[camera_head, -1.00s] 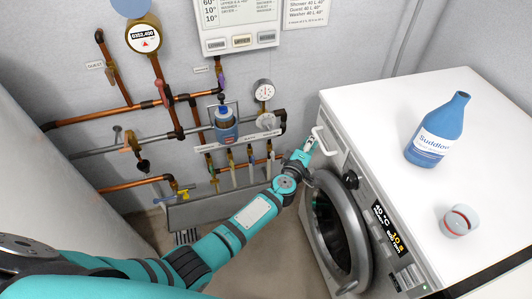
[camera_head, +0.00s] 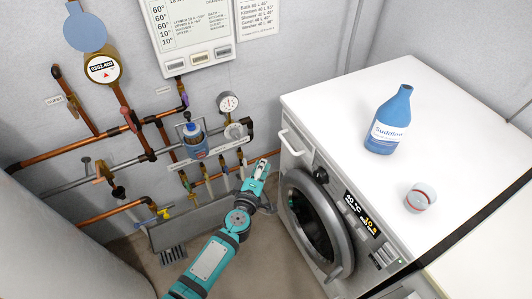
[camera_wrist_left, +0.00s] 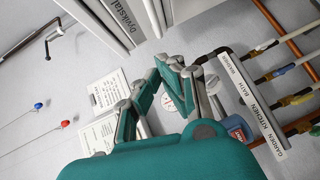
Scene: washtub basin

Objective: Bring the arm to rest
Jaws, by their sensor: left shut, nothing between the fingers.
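My left arm comes up from the bottom of the head view. Its left gripper (camera_head: 259,168) is shut and empty, in the air just left of the washing machine (camera_head: 335,105). It appears apart from the white drawer handle (camera_head: 290,142) on the machine's front. In the left wrist view the shut fingers (camera_wrist_left: 170,62) meet at their tips with nothing between them. My right gripper is in neither view.
A blue Suddlou bottle (camera_head: 388,125) and a small cup with a red ring (camera_head: 420,197) stand on the machine. Its round door (camera_head: 318,220) faces the arm. Copper pipes (camera_head: 100,137), a gauge (camera_head: 228,103) and labelled valves line the wall behind.

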